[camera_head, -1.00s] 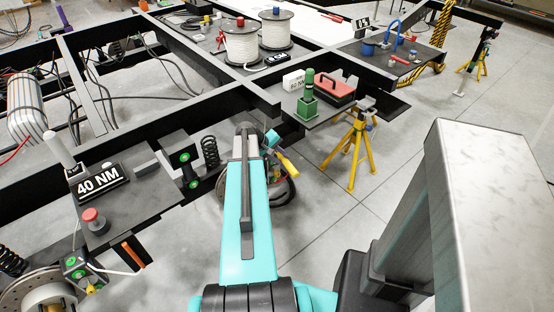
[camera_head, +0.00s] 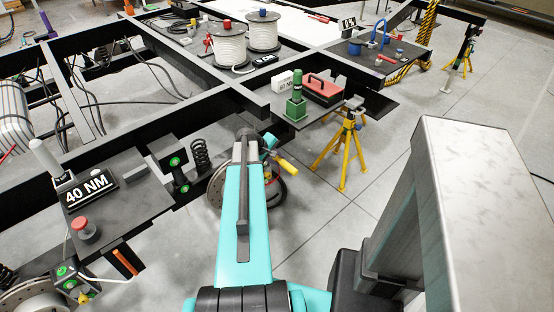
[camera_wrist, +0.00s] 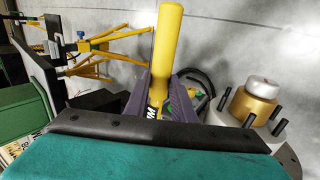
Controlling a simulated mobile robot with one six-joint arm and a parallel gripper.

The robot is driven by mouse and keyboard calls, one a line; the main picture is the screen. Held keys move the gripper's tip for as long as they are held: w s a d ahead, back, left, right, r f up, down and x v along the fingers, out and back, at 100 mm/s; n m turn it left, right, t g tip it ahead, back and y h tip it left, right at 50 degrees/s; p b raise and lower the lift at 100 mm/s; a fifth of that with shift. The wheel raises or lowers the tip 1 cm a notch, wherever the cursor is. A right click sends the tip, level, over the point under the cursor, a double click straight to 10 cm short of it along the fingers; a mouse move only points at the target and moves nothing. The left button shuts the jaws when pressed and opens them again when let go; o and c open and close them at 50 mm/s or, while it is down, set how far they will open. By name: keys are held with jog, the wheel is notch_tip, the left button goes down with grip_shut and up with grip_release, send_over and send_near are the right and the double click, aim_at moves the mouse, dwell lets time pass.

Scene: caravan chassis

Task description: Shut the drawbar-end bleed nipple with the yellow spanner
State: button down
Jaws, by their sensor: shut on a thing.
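The yellow spanner (camera_wrist: 167,45) is in my gripper (camera_wrist: 163,90); its handle stands up between the dark jaws in the wrist view. Its lower part, with black and white marking, goes down between the jaws, and its working end is hidden. In the head view the yellow handle (camera_head: 287,166) shows just right of my teal arm, by a wheel hub. The hub (camera_wrist: 258,100), gold with a silver cap and dark studs, is at the right of the wrist view, apart from the spanner. I cannot make out the bleed nipple; a small green patch lies behind the jaws.
A yellow axle stand (camera_head: 343,150) is right of the hub. A shelf with a 40 NM sign (camera_head: 91,187) and red button is at left, above another brake disc (camera_head: 38,295). Chassis beams (camera_head: 205,103) cross behind.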

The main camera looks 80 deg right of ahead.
jog(key=shift+f+b, duration=0.5)
jog(key=shift+f, duration=0.3)
dwell(0.6)
jog(key=shift+w+a, duration=0.1)
jog(key=shift+w, duration=0.05)
jog(key=w+a+m+g+y, duration=0.3)
jog(key=w+a+m+y, duration=0.1)
jog(key=w+m, duration=0.4)
jog(key=shift+w+a+m, duration=0.3)
jog(key=shift+w+a, duration=0.15)
jog(key=shift+a, duration=0.1)
dwell(2.3)
jog(key=shift+s, duration=0.2)
jog(key=shift+s+d+n, duration=0.1)
jog(key=shift+s+n, duration=0.3)
jog(key=shift+r, duration=0.2)
dwell(0.3)
